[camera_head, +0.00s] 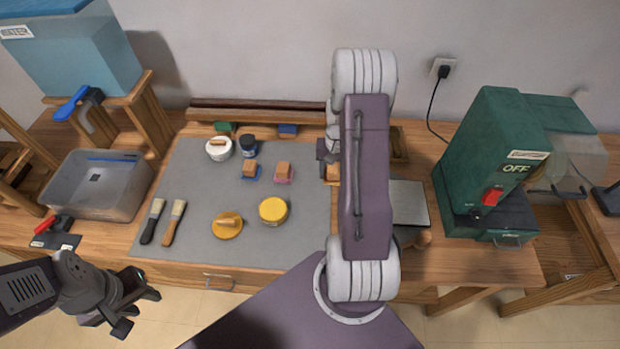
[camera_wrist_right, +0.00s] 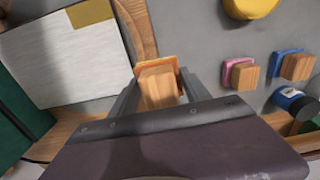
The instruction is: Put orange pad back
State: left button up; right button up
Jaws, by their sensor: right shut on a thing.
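The orange pad (camera_head: 332,173) has a wooden block grip on an orange base. In the head view it is partly hidden by my right arm, at the right edge of the grey mat (camera_head: 310,215). In the right wrist view the pad (camera_wrist_right: 157,85) sits between the fingers of my right gripper (camera_wrist_right: 158,95), which is shut on its wooden block. I cannot tell whether the pad touches the surface below. My left gripper (camera_head: 136,308) hangs at the lower left, in front of the table edge, open and empty.
A pink pad (camera_head: 284,173) and a blue pad (camera_head: 250,171) stand on the mat, left of the orange one. A green machine (camera_head: 490,160) stands at right.

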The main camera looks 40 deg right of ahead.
jog(key=p, duration=0.1)
send_over(310, 182)
notch_tip(310, 182, down, 5)
jog(key=shift+d+f, duration=0.1)
jog(key=shift+f, duration=0.05)
notch_tip(310, 182, down, 3)
jog(key=shift+f+p, duration=0.1)
jog(key=shift+p, duration=0.45)
jog(key=shift+f, duration=0.4)
jog(key=shift+f, duration=0.2)
jog(key=o, duration=1.3)
jog(key=shift+r, duration=0.1)
